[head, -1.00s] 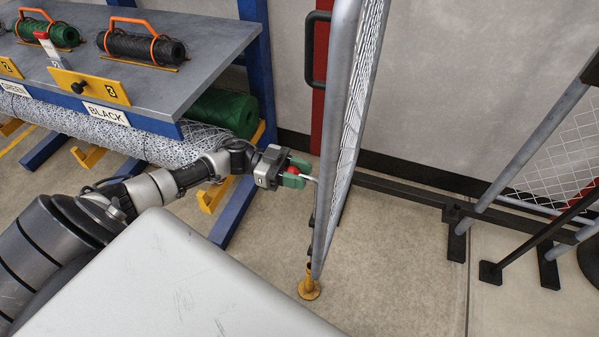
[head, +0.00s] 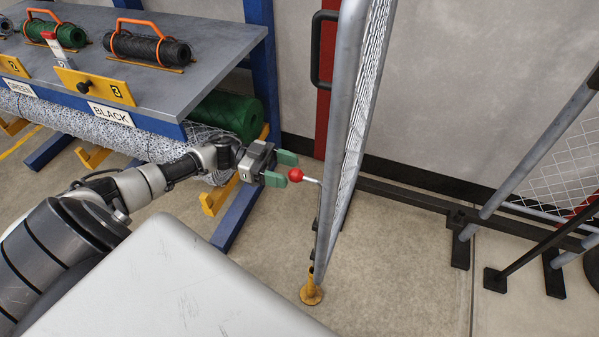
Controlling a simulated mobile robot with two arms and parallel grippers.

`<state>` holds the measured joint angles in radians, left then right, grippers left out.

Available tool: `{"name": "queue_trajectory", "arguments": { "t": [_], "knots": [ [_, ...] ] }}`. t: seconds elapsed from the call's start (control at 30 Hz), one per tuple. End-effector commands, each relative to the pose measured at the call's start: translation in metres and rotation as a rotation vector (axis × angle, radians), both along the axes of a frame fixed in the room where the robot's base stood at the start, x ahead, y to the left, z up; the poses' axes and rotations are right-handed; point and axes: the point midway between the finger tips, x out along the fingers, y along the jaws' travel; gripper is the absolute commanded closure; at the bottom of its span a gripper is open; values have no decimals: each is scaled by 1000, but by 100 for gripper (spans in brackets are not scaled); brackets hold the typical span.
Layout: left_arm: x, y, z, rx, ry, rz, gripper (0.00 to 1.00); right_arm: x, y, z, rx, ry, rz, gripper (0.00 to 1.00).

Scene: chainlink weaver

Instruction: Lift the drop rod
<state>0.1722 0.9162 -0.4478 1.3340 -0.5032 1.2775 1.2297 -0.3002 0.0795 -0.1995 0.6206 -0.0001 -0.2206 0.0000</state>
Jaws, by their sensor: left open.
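The drop rod's handle is a thin pale bar with a red ball knob (head: 296,175), standing out to the left from the near edge of the grey mesh gate (head: 345,130). A yellow floor piece (head: 311,292) sits at the foot of the gate's edge; whether the rod's lower end is in it I cannot tell. My left gripper (head: 285,169), with green finger pads, is open. Its fingertips are just left of the red knob, with nothing held between them. The rod's shaft is mostly hidden against the gate frame. My right gripper is out of view.
A grey-topped bench (head: 205,75) with wire spools and numbered yellow plates stands at left. A green roll (head: 228,115) lies under it. Fence panels on black feet (head: 460,240) stand at right. The floor around the gate's foot is clear.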

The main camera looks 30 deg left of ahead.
Motion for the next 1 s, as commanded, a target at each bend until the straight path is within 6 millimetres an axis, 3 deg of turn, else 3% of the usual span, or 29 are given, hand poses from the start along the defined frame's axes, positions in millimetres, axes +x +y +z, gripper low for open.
{"name": "queue_trajectory", "arguments": {
  "t": [0.1,0.33,1.0],
  "knots": [
    [-5,26,-2,4,-1,3,40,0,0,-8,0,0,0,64],
    [-13,54,-1,0,-1,2,40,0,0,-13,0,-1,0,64],
    [-13,59,0,-1,-2,3,40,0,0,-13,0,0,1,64]
  ]
}}
